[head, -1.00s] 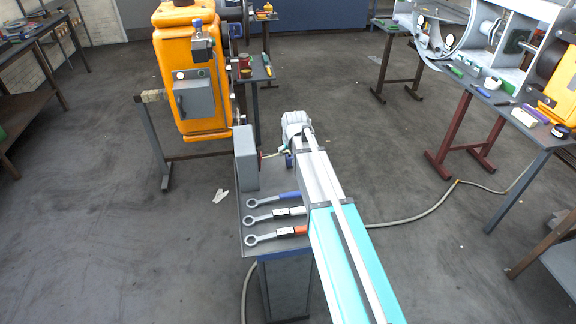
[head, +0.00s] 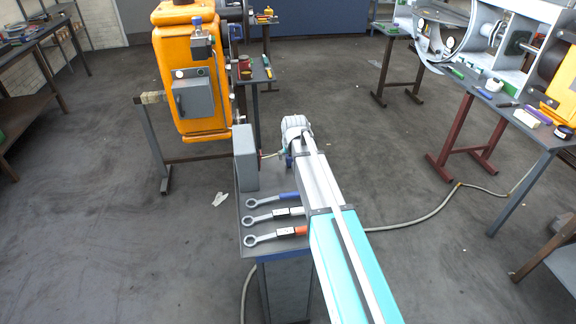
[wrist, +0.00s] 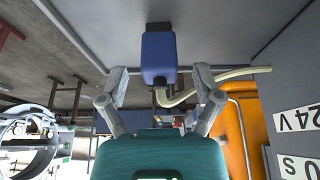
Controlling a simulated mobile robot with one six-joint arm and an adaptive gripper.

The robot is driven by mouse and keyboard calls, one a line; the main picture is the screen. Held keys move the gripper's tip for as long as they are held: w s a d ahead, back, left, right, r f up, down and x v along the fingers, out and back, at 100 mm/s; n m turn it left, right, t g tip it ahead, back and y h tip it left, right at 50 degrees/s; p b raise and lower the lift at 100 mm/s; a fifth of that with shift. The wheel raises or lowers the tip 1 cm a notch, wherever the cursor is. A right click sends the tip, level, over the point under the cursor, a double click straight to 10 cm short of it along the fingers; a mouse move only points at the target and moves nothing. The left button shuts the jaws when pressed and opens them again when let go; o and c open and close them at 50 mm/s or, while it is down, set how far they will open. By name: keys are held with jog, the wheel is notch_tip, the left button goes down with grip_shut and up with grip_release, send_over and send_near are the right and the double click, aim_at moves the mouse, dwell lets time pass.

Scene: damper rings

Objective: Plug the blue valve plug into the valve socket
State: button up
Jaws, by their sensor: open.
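The blue valve plug (wrist: 158,60) is in the upper middle of the wrist view, with a dark block at its far end and a pale cable curving from its near end to the right. My gripper (wrist: 160,76) is open, one finger on each side of the plug's near end, with gaps on both sides. In the head view my gripper (head: 296,130) is right of the grey box (head: 245,160), mostly hidden by my arm; only a bit of blue (head: 289,161) shows below it. I cannot clearly identify the valve socket.
Several wrenches (head: 272,215) lie on the small bench below the grey box. An orange machine (head: 190,80) stands behind at left. A table (head: 540,135) with loose parts is at right. White labels (wrist: 297,117) show in the wrist view. Floor between the tables is mostly open.

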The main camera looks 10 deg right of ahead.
jog(key=shift+b+x, duration=0.8)
jog(key=shift+x, duration=0.4)
grip_shut()
